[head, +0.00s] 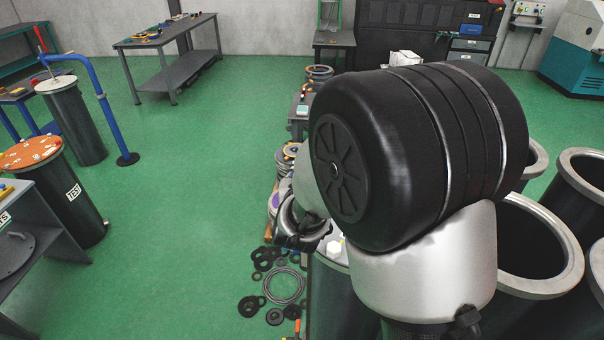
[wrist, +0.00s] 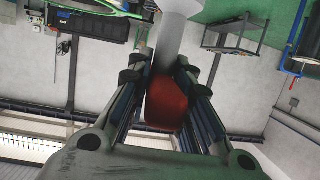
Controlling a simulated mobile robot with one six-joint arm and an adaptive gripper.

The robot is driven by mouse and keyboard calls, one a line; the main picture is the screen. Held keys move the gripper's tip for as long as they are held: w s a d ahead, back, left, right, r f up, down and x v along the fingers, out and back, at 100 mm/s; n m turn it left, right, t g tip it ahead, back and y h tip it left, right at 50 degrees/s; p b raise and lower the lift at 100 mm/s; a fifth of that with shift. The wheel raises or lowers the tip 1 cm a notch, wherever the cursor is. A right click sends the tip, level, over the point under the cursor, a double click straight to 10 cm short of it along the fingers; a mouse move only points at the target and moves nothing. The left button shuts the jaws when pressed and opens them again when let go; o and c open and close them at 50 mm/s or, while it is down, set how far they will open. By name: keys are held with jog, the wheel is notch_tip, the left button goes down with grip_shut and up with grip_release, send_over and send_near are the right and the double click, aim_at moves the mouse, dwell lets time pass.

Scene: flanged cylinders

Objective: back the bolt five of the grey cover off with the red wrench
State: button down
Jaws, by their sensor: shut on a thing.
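In the wrist view my gripper (wrist: 163,68) is shut on a red part (wrist: 167,103), which looks like the handle of the red wrench. A pale grey round shaft (wrist: 178,42) extends beyond the fingertips, in line with the red part. In the head view my arm covers most of the work spot. A small piece of a light grey top with a white block (head: 335,248) on it shows just below my wrist. I cannot tell whether this is the grey cover. Bolt five is not visible in either view.
Open dark cylinders with grey flanges (head: 577,262) stand close at the right. Black rings and gaskets (head: 284,286) lie on the green floor. A cylinder with an orange cover (head: 30,153) and a blue post (head: 108,113) stand at the left. The middle-left floor is clear.

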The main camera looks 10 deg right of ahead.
jog(key=shift+f+b, duration=0.6)
jog(key=shift+b, duration=0.05)
dwell(0.3)
jog(key=shift+d+n+y, duration=0.15)
jog(key=shift+n+y, duration=0.55)
jog(key=shift+y, duration=0.3)
jog(key=shift+d+f+n+y, duration=0.1)
jog(key=shift+f+n+y, duration=0.05)
jog(key=shift+n+y, duration=2.45)
jog(key=shift+n+g+y, duration=0.5)
jog(key=shift+n+y, duration=0.3)
jog(key=shift+y, duration=0.7)
